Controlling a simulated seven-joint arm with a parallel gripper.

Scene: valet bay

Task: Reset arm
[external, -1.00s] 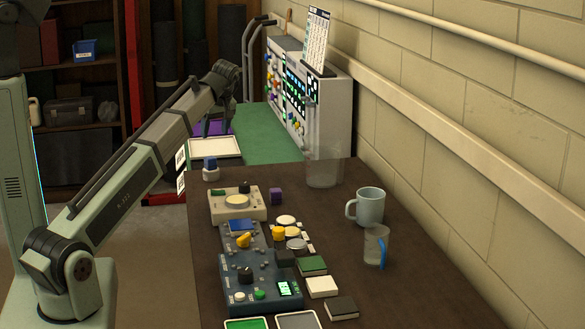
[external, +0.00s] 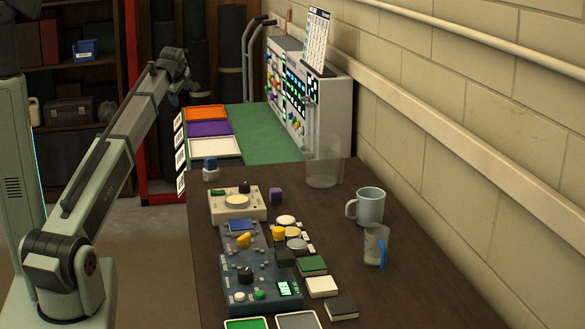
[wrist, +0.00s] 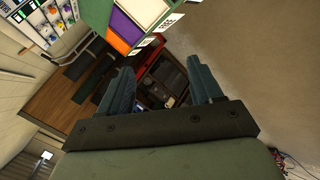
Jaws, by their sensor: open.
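My gripper (wrist: 162,92) shows in the wrist view with its two dark fingers spread apart and nothing between them. In the external view my arm reaches up at the left, and the gripper end (external: 181,90) is above and left of the green table's far end. It touches nothing that I can see. Its fingers are too small to make out there.
Orange (external: 207,113), purple (external: 209,129) and white (external: 214,147) trays lie on the green table (external: 255,140). The dark table holds control boxes (external: 250,262), a mug (external: 369,206), a measuring cup (external: 375,246) and a clear container (external: 322,172). A panel cabinet (external: 335,110) stands along the wall.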

